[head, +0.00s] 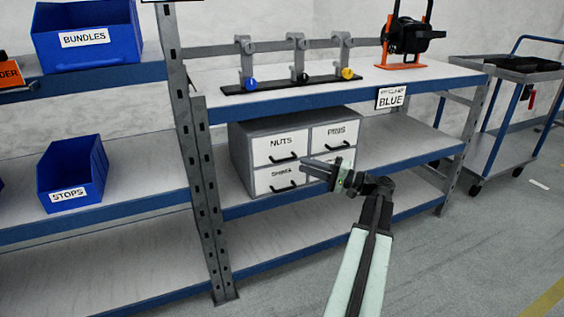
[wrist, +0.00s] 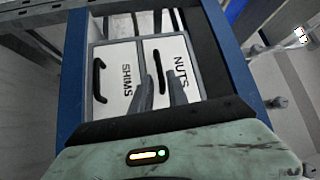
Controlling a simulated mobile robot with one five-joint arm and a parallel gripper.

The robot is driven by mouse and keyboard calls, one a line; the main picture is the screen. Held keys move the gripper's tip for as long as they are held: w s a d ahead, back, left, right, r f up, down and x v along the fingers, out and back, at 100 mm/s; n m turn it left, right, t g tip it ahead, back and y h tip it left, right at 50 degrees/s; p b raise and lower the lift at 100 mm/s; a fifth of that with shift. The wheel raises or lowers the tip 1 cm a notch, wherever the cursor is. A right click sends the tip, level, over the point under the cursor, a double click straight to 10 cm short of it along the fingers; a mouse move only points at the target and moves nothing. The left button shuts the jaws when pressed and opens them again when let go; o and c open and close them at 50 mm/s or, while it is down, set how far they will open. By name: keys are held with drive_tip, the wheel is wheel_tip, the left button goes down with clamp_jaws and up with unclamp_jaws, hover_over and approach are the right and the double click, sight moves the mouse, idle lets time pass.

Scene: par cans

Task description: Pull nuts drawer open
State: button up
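The nuts drawer (head: 280,145) is the upper left white front in a grey cabinet, with a black bar handle; it looks closed. In the wrist view the nuts drawer (wrist: 183,76) appears turned on its side, its black handle (wrist: 159,62) ahead of my fingers. My gripper (head: 304,167) is in front of the cabinet in the head view, covering part of the lower drawers. In the wrist view my gripper (wrist: 161,80) has its two fingers apart with nothing between them. The fingers overlap the drawer front near the handle; I cannot tell any contact.
The shims drawer (wrist: 121,80) is below the nuts drawer, and another labelled drawer (head: 334,135) is to its right. The cabinet stands on a blue-edged shelf (head: 395,142), under a higher shelf (head: 300,100). A metal upright (head: 200,190) stands left. A trolley (head: 510,110) is at right.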

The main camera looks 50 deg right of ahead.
sight(286, 160)
drive_tip(key=p+x, duration=0.1)
drive_tip(key=x, duration=0.6)
drive_tip(key=shift+w+a, duration=0.2)
drive_tip(key=shift+w, duration=0.1)
drive_tip(key=shift+c, duration=0.3)
clamp_jaws()
idle(0.6)
